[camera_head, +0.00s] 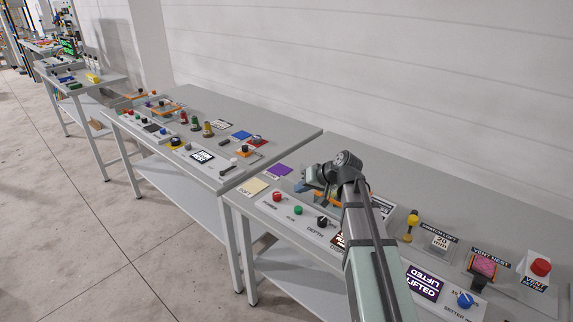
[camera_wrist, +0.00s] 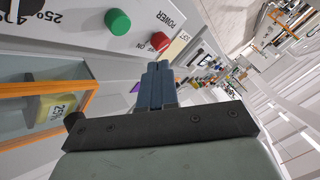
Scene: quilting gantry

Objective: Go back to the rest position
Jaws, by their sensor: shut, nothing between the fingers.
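My gripper (camera_head: 301,186) is over the left part of the near bench (camera_head: 375,166), above the control panel, with nothing held. In the wrist view its two dark blue-grey fingers (camera_wrist: 157,68) lie together, shut, pointing toward a red knob (camera_wrist: 159,41) and a green button (camera_wrist: 117,22). In the head view the red knob (camera_head: 277,197), green button (camera_head: 298,210) and black depth dial (camera_head: 321,222) stand in a row just in front of the gripper. My forearm hides part of the bench behind and to the right of them.
An orange-edged clear box (camera_wrist: 90,92) with a yellowish labelled block (camera_wrist: 52,109) is close beside the gripper. A yellow lever (camera_head: 411,226), a purple "LIFTED" display (camera_head: 423,282), a blue knob (camera_head: 465,299) and a red button (camera_head: 540,267) lie right of my arm. Another bench (camera_head: 285,127) stands left.

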